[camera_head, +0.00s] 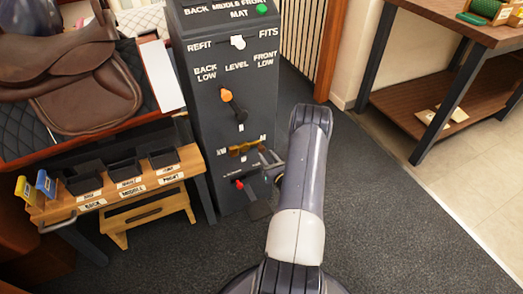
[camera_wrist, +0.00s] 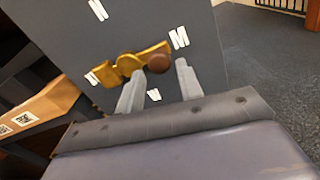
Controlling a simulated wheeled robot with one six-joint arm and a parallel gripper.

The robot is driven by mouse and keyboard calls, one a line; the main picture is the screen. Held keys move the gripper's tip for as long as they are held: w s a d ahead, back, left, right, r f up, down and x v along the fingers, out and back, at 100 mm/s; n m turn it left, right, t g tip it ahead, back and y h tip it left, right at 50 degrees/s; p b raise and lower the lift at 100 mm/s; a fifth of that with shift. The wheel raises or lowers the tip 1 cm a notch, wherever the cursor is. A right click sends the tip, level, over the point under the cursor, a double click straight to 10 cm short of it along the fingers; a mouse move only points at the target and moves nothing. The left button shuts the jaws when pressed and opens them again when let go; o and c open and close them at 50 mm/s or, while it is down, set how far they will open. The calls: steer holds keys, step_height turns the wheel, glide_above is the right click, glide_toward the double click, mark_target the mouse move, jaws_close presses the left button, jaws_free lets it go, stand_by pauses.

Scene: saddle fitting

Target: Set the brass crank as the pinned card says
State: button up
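The brass crank (camera_head: 243,148) is on the front of the dark grey column. In the wrist view the crank (camera_wrist: 128,65) lies across a ring of white letter marks, with its round hub in the middle. Its brown knob (camera_wrist: 159,63) is on the right arm, towards the mark that reads M (camera_wrist: 179,37). My gripper (camera_head: 268,161) is at the crank's right side in the head view. In the wrist view my gripper (camera_wrist: 158,71) is open, its two fingers apart below and either side of the knob. Contact cannot be told. No readable pinned card shows.
On the column (camera_head: 222,80), an orange-knobbed lever (camera_head: 227,96) sits above the crank and a red-tipped lever (camera_head: 239,185) below. A wooden bench with dark bins (camera_head: 123,170) stands left, under a brown saddle (camera_head: 75,75). A table (camera_head: 440,12) stands right; carpet between is clear.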

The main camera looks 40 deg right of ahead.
mark_target(263, 151)
steer(key=w, duration=0.3)
steer(key=w+d, duration=0.1)
steer(key=w, duration=0.1)
steer(key=shift+a, duration=0.1)
jaws_close()
stand_by(0.3)
